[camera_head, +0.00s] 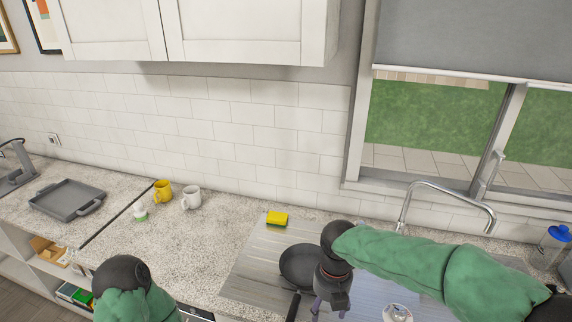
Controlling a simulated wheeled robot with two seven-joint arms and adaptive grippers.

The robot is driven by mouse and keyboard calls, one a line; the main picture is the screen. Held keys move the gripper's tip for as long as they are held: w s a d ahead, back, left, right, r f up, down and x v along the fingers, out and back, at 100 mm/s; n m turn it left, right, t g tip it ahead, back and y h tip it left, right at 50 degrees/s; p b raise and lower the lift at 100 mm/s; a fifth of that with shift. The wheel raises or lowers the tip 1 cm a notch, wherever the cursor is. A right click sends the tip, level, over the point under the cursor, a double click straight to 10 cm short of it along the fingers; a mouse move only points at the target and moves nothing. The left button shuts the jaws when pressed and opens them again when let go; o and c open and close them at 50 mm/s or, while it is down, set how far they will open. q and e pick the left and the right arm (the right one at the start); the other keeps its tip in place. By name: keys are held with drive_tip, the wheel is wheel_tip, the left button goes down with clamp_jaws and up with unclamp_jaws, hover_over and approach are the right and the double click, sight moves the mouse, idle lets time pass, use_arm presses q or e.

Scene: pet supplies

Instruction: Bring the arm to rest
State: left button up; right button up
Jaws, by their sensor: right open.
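My right arm comes in from the right in a green sleeve. Its gripper (329,308) points down over the sink and drainboard area, beside a dark frying pan (298,265). The gripper is open, and I see nothing held between its fingers. Its fingertips are near the bottom edge of the view. I cannot tell whether it touches the pan. Of my left arm, only a green sleeve and a black joint show at the bottom left. Its gripper is out of view.
A yellow sponge (277,219) lies on the steel drainboard (250,270). A yellow mug (163,192) and a white mug (191,198) stand by the wall. A grey tray (66,199) is far left. The tap (442,189) rises behind my right arm.

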wheel_tip(320, 180, down, 25)
drive_tip(key=s+a+m+y+b, duration=0.25)
drive_tip(key=m+b, duration=0.25)
drive_tip(key=m, duration=0.9)
use_arm(q)
wheel_tip(320, 180, down, 10)
drive_tip(key=b, duration=0.4)
drive_tip(key=shift+w+a, duration=0.15)
drive_tip(key=shift+w, duration=0.15)
use_arm(e)
drive_tip(key=s+f+m, duration=0.3)
drive_tip(key=f+m, duration=0.3)
drive_tip(key=s+d+f+m, duration=0.1)
drive_tip(key=s+f+m, duration=0.2)
drive_tip(key=f+m, duration=0.3)
drive_tip(key=s+d+f+m+y, duration=0.1)
drive_tip(key=s+f+m, duration=0.3)
drive_tip(key=f+m, duration=0.3)
use_arm(q)
drive_tip(key=shift+r, duration=0.1)
use_arm(e)
drive_tip(key=shift+a, duration=0.1)
